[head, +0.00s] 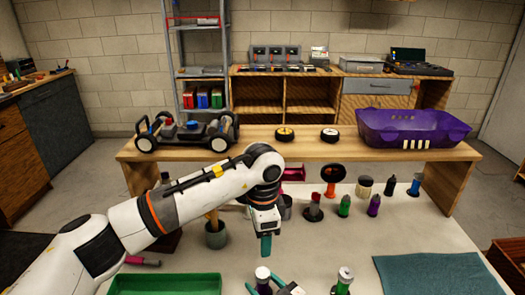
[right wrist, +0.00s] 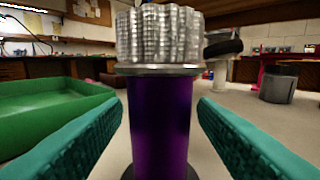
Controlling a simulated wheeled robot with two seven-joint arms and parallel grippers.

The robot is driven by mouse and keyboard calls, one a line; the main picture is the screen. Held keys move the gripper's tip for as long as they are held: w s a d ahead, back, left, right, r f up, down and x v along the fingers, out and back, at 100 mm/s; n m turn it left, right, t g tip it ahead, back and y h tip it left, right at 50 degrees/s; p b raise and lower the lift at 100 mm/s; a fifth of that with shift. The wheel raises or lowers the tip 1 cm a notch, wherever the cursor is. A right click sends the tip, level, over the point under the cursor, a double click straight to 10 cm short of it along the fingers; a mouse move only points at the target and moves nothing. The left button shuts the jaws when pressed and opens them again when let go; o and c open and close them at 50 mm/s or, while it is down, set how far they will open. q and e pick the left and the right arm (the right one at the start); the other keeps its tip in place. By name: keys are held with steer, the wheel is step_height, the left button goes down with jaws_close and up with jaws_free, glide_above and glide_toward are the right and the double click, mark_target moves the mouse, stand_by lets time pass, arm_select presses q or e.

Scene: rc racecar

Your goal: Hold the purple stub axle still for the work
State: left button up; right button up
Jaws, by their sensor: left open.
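The purple stub axle (right wrist: 160,125) stands upright in the right wrist view, with a ribbed silver top and a dark base partly visible. It also shows at the bottom of the head view (head: 263,287), where only its upper part is in frame. My right gripper (right wrist: 161,103) is open, with one teal finger on each side of the axle and narrow gaps between. In the head view the right gripper (head: 267,284) is partly cut off by the bottom edge. My left gripper (head: 266,245) is open and empty, pointing down just behind the axle.
A green tray (head: 165,284) lies at left, a green silver-topped part (head: 343,280) and a teal mat (head: 430,275) at right. Several small parts and a grey cup (head: 215,236) stand behind. The back bench (head: 300,150) holds a car chassis (head: 187,133) and purple body shell (head: 412,126).

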steer(key=v, duration=1.2)
